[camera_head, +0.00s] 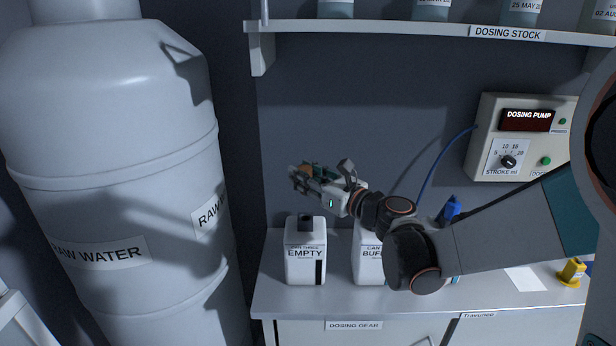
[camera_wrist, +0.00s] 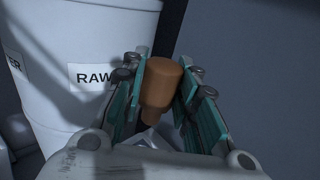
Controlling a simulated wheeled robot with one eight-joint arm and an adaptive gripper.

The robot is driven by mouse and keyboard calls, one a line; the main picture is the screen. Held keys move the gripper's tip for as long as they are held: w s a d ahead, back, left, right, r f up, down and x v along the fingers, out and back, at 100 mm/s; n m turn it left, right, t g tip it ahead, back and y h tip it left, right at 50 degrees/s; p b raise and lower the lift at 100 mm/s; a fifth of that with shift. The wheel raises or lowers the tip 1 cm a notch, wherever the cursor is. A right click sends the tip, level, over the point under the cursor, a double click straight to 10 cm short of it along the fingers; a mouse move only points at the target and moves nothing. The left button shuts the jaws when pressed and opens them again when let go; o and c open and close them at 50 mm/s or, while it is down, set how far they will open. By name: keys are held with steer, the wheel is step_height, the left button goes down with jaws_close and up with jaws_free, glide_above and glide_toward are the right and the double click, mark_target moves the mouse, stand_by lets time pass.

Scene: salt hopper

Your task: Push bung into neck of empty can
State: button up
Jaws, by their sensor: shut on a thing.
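My gripper (camera_head: 298,179) is raised above the bench, with its fingers pointing left. In the wrist view my gripper (camera_wrist: 163,88) is shut on an orange-brown bung (camera_wrist: 160,85), held between its teal finger pads. The bung tapers to a narrower end towards the palm. In the head view the bung (camera_head: 305,171) is small and partly hidden by the fingers. The white can labelled EMPTY (camera_head: 305,265) stands upright on the bench below my gripper, apart from it. A dark neck (camera_head: 305,222) shows on its top.
A second white can labelled BUFF (camera_head: 368,268) stands right of the empty can, partly behind my arm. A large raw water tank (camera_head: 110,170) is at left. A shelf (camera_head: 400,27) with bottles runs above. A dosing pump (camera_head: 520,140) hangs at right, and a yellow item (camera_head: 571,273) lies on the bench (camera_head: 475,290).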

steer(key=shift+f, duration=0.2)
steer(key=shift+f+b, duration=2.45)
steer(key=shift+f, duration=0.35)
steer(key=shift+f+b, duration=1.8)
steer(key=shift+f, duration=0.15)
steer(key=o, duration=1.1)
steer(key=shift+o, duration=0.2)
steer(key=o, duration=0.5)
steer(key=shift+s+d, duration=0.1)
steer(key=shift+d, duration=0.05)
steer(key=shift+v, duration=2.9)
